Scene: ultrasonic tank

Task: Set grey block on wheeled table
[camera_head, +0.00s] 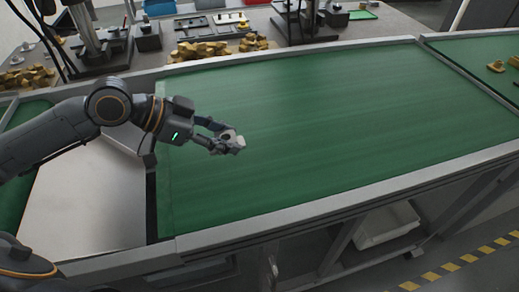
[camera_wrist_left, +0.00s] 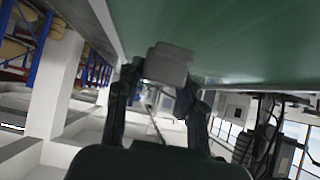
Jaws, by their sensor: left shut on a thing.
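The small grey block (camera_head: 236,144) is between the fingertips of my left gripper (camera_head: 227,141), which is shut on it. In the left wrist view the block (camera_wrist_left: 169,63) sits at the tips of both fingers (camera_wrist_left: 160,90). In the head view the block appears over the left part of a long green surface (camera_head: 330,110) with a grey metal rim. I cannot tell how high above it the block is. No table with visible wheels can be made out for certain. My right gripper is out of view.
A bare pale metal surface (camera_head: 90,200) lies left of the green one. Behind stands a grey bench (camera_head: 345,32) with machines and piles of brass-coloured parts (camera_head: 198,49). More such parts (camera_head: 497,66) lie at the far right. The green surface is otherwise clear.

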